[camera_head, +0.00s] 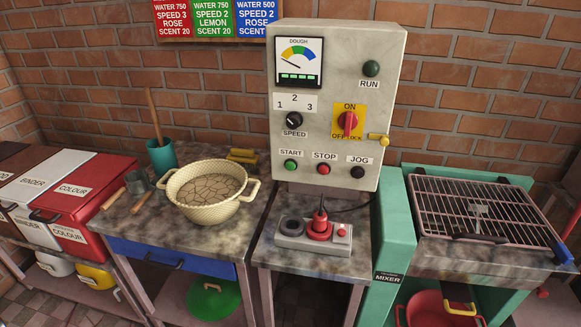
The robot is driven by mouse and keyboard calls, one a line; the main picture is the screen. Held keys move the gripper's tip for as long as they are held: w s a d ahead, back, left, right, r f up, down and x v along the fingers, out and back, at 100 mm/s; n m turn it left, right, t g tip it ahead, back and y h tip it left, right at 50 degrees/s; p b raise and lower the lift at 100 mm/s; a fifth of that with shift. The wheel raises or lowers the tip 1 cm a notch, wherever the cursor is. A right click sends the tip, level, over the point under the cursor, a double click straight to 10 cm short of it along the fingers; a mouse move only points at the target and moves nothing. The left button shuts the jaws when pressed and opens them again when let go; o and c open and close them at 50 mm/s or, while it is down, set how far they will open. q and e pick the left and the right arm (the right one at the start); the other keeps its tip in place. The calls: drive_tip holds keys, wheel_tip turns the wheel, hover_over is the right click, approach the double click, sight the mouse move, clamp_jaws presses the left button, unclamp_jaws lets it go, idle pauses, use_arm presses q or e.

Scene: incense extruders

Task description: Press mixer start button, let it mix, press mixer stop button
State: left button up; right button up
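The control box (337,110) stands at the middle, against the brick wall. Along its bottom row are the green START button (291,165), the red STOP button (324,169) and the black JOG button (357,172). The RUN lamp (371,68) at the upper right looks dark green. The DOUGH gauge (298,60) has coloured bands and a row of green marks below. The mixer (485,209) at the right is covered by a wire grille. Neither of my grippers shows.
A cream bowl (211,211) of cracked dough stands on the left bench. Below the box is a grey device (314,245) with a red knob and cable. Red and white bins (93,185) are at the left, recipe signs (211,18) above.

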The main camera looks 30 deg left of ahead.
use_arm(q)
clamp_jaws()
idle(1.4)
